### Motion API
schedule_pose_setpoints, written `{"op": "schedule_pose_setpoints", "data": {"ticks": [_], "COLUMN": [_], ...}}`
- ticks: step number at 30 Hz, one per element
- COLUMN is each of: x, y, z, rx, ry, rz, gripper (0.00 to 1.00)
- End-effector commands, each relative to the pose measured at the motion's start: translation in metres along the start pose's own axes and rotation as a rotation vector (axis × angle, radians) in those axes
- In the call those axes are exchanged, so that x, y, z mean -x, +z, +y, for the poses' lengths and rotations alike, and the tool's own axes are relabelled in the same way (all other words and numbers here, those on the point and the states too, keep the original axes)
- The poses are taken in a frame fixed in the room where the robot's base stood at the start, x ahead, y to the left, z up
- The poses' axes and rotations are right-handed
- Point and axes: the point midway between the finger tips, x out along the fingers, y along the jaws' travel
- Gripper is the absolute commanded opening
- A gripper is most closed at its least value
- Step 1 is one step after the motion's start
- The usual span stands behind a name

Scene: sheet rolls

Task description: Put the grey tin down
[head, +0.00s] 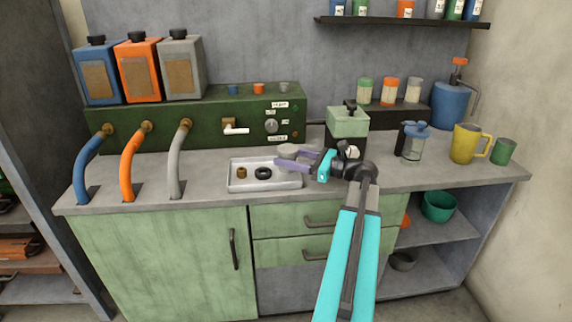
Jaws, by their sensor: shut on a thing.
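My gripper (293,160), with purple fingers, reaches in from the right and is shut on the grey tin (288,150). The tin is small and round with a pale grey top. It shows at the back right corner of the shallow metal tray (240,186). I cannot tell whether the tin touches the tray or the worktop or is held above them. My fingers hide part of its side.
A brass piece (241,173) and a black ring (263,173) lie in the tray. A green machine (346,125) stands behind my wrist. A glass jar (411,143), yellow mug (464,144) and green cup (503,151) stand right. Worktop (210,178) left of the tray is clear.

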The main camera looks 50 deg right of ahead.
Motion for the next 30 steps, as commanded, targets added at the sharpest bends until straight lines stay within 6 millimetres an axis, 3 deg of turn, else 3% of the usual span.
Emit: {"op": "schedule_pose_setpoints", "data": {"ticks": [22, 30], "x": [-0.016, -0.016], "y": [-0.002, -0.034], "z": [-0.019, -0.018], "rx": [0.0, -0.001], "ry": [0.001, 0.001], "rz": [-0.001, -0.001], "gripper": [0.24, 0.24]}}
